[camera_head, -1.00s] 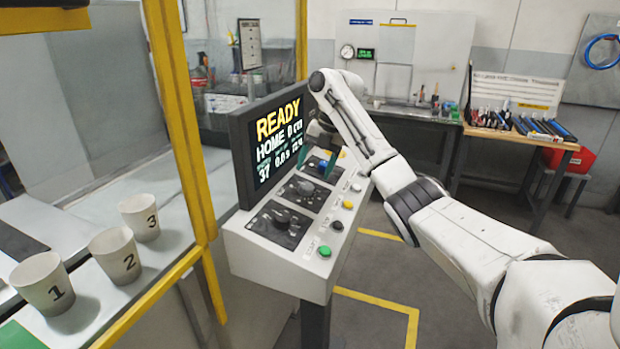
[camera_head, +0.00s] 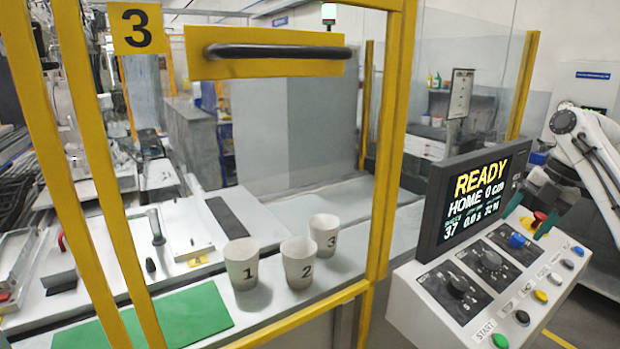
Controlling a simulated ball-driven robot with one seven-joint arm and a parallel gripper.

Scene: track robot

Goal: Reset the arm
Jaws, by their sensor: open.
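The control console (camera_head: 415,290) stands at the right, with a row of coloured buttons along its sloped front. Its screen (camera_head: 472,200) reads READY, HOME 0 cm. The panels carry black knobs (camera_head: 458,285) and a blue knob (camera_head: 517,240). A red button (camera_head: 539,216) sits near the top. A green button (camera_head: 500,341) is by the START label. My gripper (camera_head: 530,213) shows as two dark green fingers, apart, over the upper end of the console near the blue knob and red button. I see nothing held. The screen hides part of it, and I cannot tell whether it touches anything.
Three numbered cups, 1 (camera_head: 242,264), 2 (camera_head: 299,263) and 3 (camera_head: 324,235), stand on the ledge. A green mat (camera_head: 180,318) lies left of them.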

